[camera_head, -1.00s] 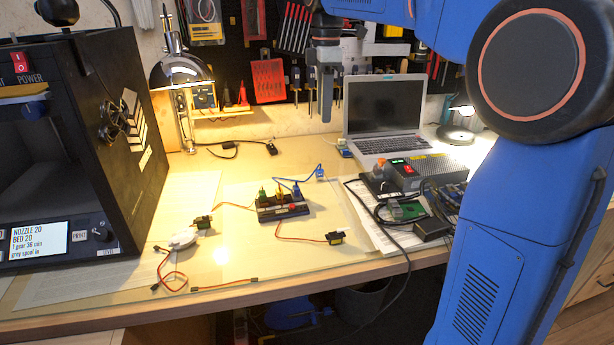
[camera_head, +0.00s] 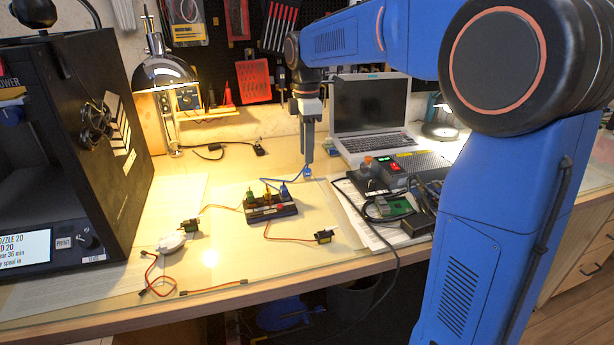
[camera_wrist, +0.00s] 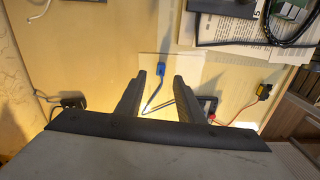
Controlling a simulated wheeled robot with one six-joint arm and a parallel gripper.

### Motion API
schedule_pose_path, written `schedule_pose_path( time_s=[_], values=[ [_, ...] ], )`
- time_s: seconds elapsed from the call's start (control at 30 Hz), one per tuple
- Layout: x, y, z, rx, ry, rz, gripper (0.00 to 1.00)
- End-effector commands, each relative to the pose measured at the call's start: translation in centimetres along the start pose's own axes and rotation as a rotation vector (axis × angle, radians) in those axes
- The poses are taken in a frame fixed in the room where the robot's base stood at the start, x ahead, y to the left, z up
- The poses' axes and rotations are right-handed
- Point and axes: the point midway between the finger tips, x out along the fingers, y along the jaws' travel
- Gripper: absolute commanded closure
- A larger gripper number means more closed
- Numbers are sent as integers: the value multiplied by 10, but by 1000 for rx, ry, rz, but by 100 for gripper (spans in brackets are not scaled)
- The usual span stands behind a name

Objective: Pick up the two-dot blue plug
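A small blue plug (camera_head: 307,172) lies on the table at the end of a blue cable. Its dots are too small to read. It also shows in the wrist view (camera_wrist: 162,69), beyond and between the fingertips. The cable runs to another blue connector (camera_head: 284,190) standing at the right end of a black block (camera_head: 262,213). My gripper (camera_head: 308,157) points down just above the loose plug. Its two fingers are apart and empty in the wrist view (camera_wrist: 160,77). I cannot tell the exact height left above the plug.
A laptop (camera_head: 370,118) stands behind to the right. Papers (camera_head: 350,205), a power supply (camera_head: 415,165) and circuit boards lie to the right. A desk lamp (camera_head: 163,75) and a black printer (camera_head: 75,150) stand left. Bare table surrounds the loose plug.

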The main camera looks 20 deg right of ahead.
Motion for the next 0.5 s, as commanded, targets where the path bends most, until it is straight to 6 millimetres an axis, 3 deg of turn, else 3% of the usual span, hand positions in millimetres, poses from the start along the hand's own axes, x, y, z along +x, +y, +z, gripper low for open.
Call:
schedule_pose_path(
  time_s=[0.5],
  values=[
    [52,-1,1,0,0,0,66]
  ],
)
